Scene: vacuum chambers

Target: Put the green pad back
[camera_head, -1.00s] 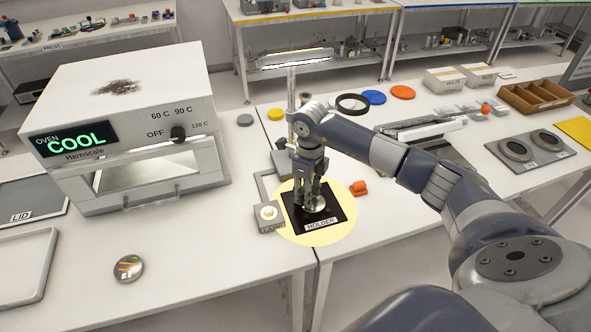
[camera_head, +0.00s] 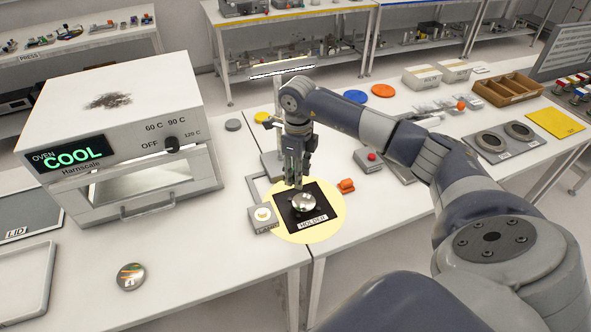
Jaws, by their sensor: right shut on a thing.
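My right gripper (camera_head: 297,182) points down just above the black holder (camera_head: 322,205). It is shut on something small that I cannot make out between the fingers. A shiny silver disc (camera_head: 305,204) lies on the holder, right below the fingertips. I cannot tell whether the fingertips touch the disc. I see no green pad clearly anywhere. A grey pad (camera_head: 233,125), a yellow pad (camera_head: 261,117), a blue pad (camera_head: 356,96) and an orange pad (camera_head: 383,91) lie along the back of the table. My left gripper is not in view.
A white oven (camera_head: 115,135) reading COOL stands at the left. A lamp (camera_head: 282,71) rises behind my right gripper. A small orange object (camera_head: 346,186) lies beside the holder's pale round patch. Another shiny disc (camera_head: 131,277) lies at the front left, with clear table around it.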

